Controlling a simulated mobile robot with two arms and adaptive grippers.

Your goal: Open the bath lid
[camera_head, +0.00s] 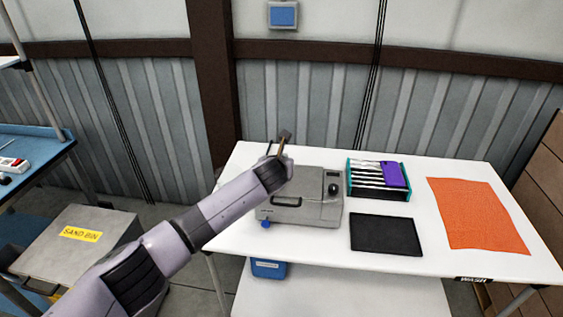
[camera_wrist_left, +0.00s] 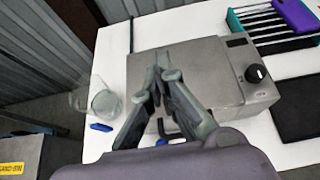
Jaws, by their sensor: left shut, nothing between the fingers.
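The bath (camera_head: 325,210) is a grey metal box on the white table, with a black knob and small display on its right side. Its lid (camera_head: 305,187) looks flat and shut, with a dark handle (camera_head: 286,201) near the front edge. The lid also shows in the left wrist view (camera_wrist_left: 205,65). My left gripper (camera_head: 284,140) is above the bath's back left part, and my forearm hides the bath's left side. In the left wrist view the gripper (camera_wrist_left: 158,70) has its fingertips together, empty, over the lid. The handle is mostly hidden there behind the fingers. My right gripper is not in view.
A clear glass vessel (camera_wrist_left: 105,100) stands left of the bath. A rack with a purple item (camera_head: 378,178), a black mat (camera_head: 386,234) and an orange cloth (camera_head: 478,215) lie to the right. A blue tap (camera_head: 265,223) sticks out at the bath's front left.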

